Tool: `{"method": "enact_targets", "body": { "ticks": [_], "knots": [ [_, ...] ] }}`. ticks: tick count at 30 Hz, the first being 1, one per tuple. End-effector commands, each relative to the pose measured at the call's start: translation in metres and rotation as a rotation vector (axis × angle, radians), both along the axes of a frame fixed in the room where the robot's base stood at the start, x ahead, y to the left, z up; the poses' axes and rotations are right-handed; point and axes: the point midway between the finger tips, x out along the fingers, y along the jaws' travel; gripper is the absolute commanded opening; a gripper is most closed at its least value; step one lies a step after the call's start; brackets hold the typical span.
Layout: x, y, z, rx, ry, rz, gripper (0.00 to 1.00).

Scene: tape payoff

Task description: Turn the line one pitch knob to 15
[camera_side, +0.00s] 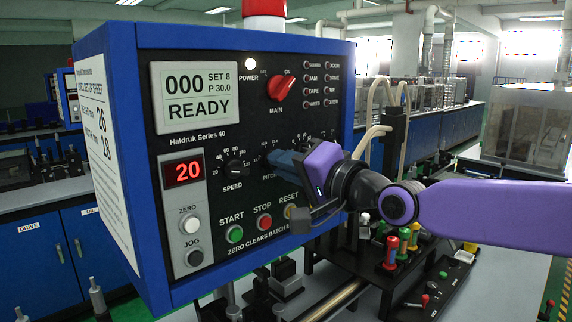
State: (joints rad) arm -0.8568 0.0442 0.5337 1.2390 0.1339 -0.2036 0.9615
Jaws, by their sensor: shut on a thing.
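The blue control box faces me with a screen (195,97) reading "000 SET 8 P 30.0 READY". The pitch knob sits right of the speed knob (237,168). Part of its dial scale and the label "PITCH" (268,177) show, but the knob itself is hidden behind my fingers. My gripper (276,158) reaches in from the right, its fingertips at the front panel over the pitch dial. It is shut on the pitch knob. I cannot read the knob's pointer.
Below are the start (235,234), stop (265,222) and partly covered reset buttons. A red main switch (282,87) is above my gripper. A red display (184,172) reads 20. A paper sheet (104,150) covers the left side. Coloured-handled parts (391,250) stand below my arm.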

Motion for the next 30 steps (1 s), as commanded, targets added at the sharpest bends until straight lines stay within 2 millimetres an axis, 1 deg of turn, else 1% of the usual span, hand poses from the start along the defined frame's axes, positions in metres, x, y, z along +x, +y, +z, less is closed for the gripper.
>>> {"method": "enact_targets", "body": {
  "ticks": [8,30],
  "knots": [
    [0.0004,-0.0005,-0.0004,-0.151,-0.150,0.000,0.00],
    [0.0011,-0.0013,-0.0009,-0.649,-0.648,0.000,0.00]
  ]
}}
